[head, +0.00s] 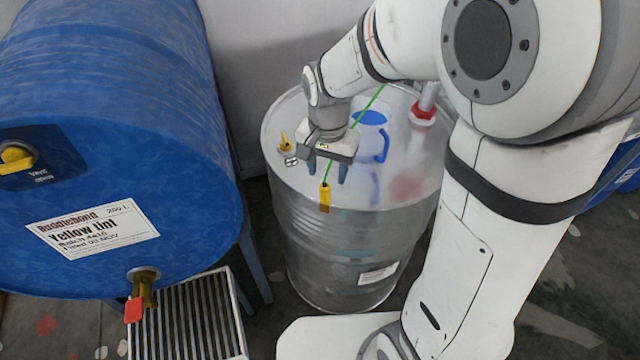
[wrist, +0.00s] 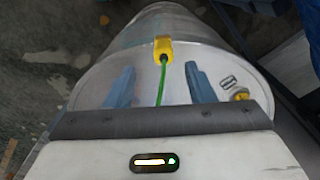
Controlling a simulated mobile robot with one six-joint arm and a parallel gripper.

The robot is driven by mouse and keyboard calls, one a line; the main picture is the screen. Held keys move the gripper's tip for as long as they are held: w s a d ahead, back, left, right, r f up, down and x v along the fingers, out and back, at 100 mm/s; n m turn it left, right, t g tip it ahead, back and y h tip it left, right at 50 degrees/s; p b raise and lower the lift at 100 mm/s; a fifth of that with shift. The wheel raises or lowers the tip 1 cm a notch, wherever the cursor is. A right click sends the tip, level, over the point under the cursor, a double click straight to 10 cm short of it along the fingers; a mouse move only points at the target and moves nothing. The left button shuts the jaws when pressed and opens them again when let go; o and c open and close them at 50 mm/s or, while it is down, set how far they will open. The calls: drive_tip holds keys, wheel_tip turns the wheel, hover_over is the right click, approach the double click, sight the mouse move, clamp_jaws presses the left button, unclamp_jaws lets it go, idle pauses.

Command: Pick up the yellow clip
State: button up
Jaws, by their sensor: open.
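The yellow clip (head: 325,196) sits at the near rim of the metal drum (head: 330,240), with a green cord (head: 369,104) running from it. In the wrist view the clip (wrist: 163,49) is at the drum's edge, just beyond my fingertips and centred between them. My gripper (head: 327,174) is open above the drum top, pointing down. In the wrist view its two blue-grey fingers (wrist: 160,80) stand apart with the green cord between them. I see nothing held. I cannot tell the exact height of the fingertips over the drum top.
A blue jug (head: 370,135), a yellow-topped fitting (head: 285,144) and a red-and-white item (head: 424,110) stand on the drum top. A large blue barrel (head: 110,130) with a tap (head: 143,285) fills the left, above a grate (head: 190,315).

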sight(325, 185)
drive_tip(key=f, duration=0.7)
drive_tip(key=shift+a+f+p, duration=0.1)
drive_tip(key=shift+a+p, duration=0.1)
drive_tip(key=shift+p, duration=0.2)
drive_tip(key=shift+c, duration=0.2)
clamp_jaws()
